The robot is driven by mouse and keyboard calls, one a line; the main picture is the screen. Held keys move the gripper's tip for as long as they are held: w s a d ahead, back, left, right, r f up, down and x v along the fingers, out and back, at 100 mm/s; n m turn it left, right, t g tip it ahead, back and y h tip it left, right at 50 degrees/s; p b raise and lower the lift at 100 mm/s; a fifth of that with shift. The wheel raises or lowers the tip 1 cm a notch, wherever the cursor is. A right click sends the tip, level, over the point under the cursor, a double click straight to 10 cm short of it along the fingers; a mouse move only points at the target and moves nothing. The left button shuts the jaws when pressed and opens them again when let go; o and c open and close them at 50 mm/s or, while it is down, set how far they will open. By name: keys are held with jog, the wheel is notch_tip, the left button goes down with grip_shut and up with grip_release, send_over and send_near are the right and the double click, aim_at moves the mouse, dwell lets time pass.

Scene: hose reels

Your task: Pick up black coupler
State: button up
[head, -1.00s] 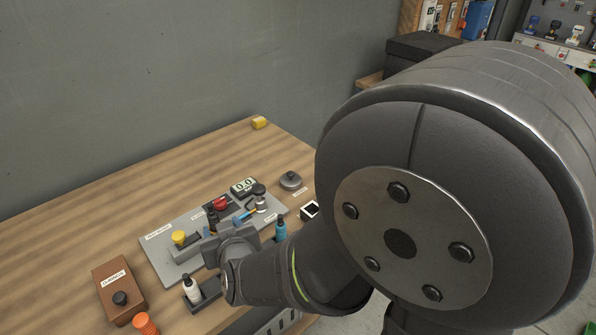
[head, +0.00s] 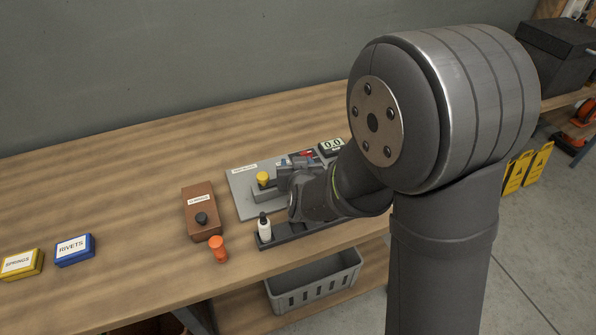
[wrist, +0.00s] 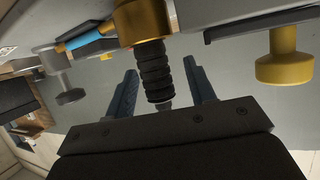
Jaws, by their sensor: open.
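In the wrist view, a black ribbed cylinder, likely the black coupler (wrist: 155,75), is joined to a brass-coloured fitting (wrist: 142,22). My gripper (wrist: 160,66) is open, with one blue-grey finger on each side of the black piece. Gaps show between it and both fingers. In the head view my gripper (head: 285,176) is over the grey board (head: 241,185), just right of a yellow knob (head: 263,179). My arm hides the black piece there.
A yellow knob (wrist: 285,66) stands close on the right in the wrist view. The table's left part is mostly clear.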

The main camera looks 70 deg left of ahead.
jog(key=shift+w+a+f, duration=0.15)
jog(key=shift+a+f, duration=0.05)
jog(key=shift+a, duration=0.2)
grip_shut()
